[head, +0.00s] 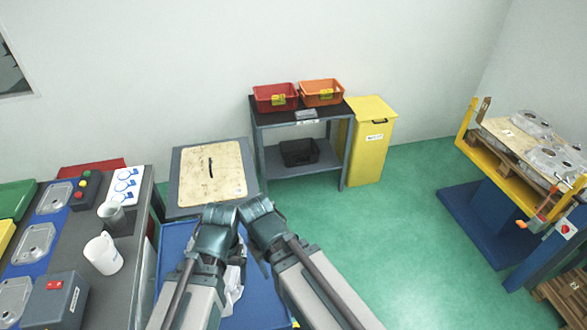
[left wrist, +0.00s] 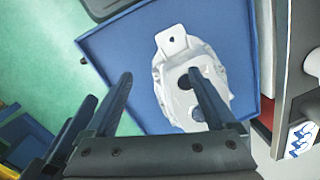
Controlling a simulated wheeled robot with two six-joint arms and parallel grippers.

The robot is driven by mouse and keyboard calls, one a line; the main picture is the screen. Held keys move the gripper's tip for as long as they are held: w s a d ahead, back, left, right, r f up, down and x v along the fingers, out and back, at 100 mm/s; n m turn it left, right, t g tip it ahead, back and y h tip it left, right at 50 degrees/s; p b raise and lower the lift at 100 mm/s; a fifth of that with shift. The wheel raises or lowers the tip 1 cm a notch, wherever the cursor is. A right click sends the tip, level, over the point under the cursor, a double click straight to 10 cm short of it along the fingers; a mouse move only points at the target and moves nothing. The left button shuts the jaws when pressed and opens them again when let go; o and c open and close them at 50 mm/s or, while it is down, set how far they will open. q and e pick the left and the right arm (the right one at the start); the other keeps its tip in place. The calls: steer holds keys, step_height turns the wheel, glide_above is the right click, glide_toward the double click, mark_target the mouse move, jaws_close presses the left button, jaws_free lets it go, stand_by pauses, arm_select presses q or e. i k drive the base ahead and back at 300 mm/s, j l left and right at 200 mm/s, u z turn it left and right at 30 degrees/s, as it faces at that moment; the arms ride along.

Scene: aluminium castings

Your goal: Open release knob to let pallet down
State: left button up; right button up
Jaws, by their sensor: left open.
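The lift table (head: 483,138) stands at the far right of the head view, with a yellow top frame and blue base. It carries a wooden pallet (head: 497,124) with castings (head: 552,158). On its near side are an orange-red knob on a lever (head: 522,224) and a box with a red knob (head: 565,229); I cannot tell which is the release knob. My left gripper (left wrist: 160,74) is open in the left wrist view, its fingers over a casting (left wrist: 178,65) on a blue surface (left wrist: 120,55), with no visible grip. My right gripper's jaws do not show.
A bench (head: 120,240) with mugs and castings stands left. A table with a wooden board (head: 228,170), a rack with red (head: 270,98) and orange bins (head: 325,92), and a yellow bin (head: 372,150) stand ahead. Green floor (head: 400,230) is clear between my arms and the lift.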

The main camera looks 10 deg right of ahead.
mark_target(565, 229)
steer(key=z, duration=0.4)
steer(key=l+z, duration=0.15)
steer(key=z, duration=0.25)
steer(key=k+l+z, duration=0.1)
steer(key=z, duration=0.7)
steer(key=j+z, duration=0.15)
steer(key=z, duration=0.15)
steer(key=j+z, duration=0.1)
steer(key=z, duration=0.2)
steer(key=i+l, duration=0.45)
steer(key=i, duration=0.15)
steer(key=i+l, duration=0.4)
steer(key=i, duration=0.15)
steer(key=i+l+z, duration=0.1)
steer(key=i+l, duration=0.35)
steer(key=i, duration=0.15)
steer(key=i+l, duration=0.35)
steer(key=i, duration=0.25)
